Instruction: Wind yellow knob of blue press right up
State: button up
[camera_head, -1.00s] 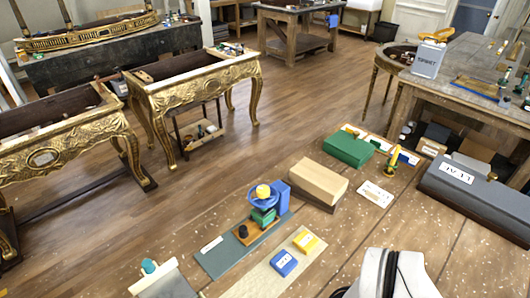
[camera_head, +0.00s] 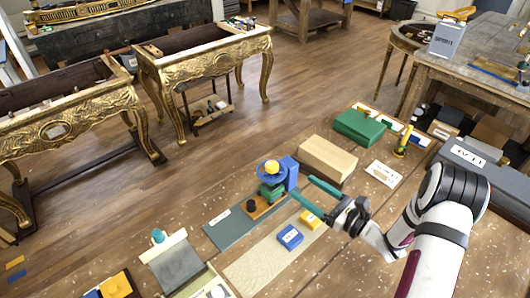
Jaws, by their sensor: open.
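The blue press (camera_head: 290,174) stands on the workbench near the middle of the head view. Its upright column is blue, and a round blue wheel carries the yellow knob (camera_head: 271,166) on top. A green block (camera_head: 271,191) sits beneath the wheel, over an orange-brown base. My gripper (camera_head: 300,186) has two long teal fingers, spread apart and pointing left toward the press. It is open and appears empty, just right of the press. I cannot tell its exact height or whether a fingertip touches the column.
A pale wooden block (camera_head: 328,158) stands just behind my gripper. A blue box (camera_head: 290,237) and a yellow block (camera_head: 311,219) lie in front. A green case (camera_head: 360,127) is farther back. A dark small knob-like piece (camera_head: 251,205) stands left of the press.

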aim_at(267, 163)
jog(key=x, duration=1.5)
jog(key=shift+a+r, duration=0.2)
jog(key=shift+a, duration=0.3)
jog(key=shift+c, duration=0.2)
grip_shut()
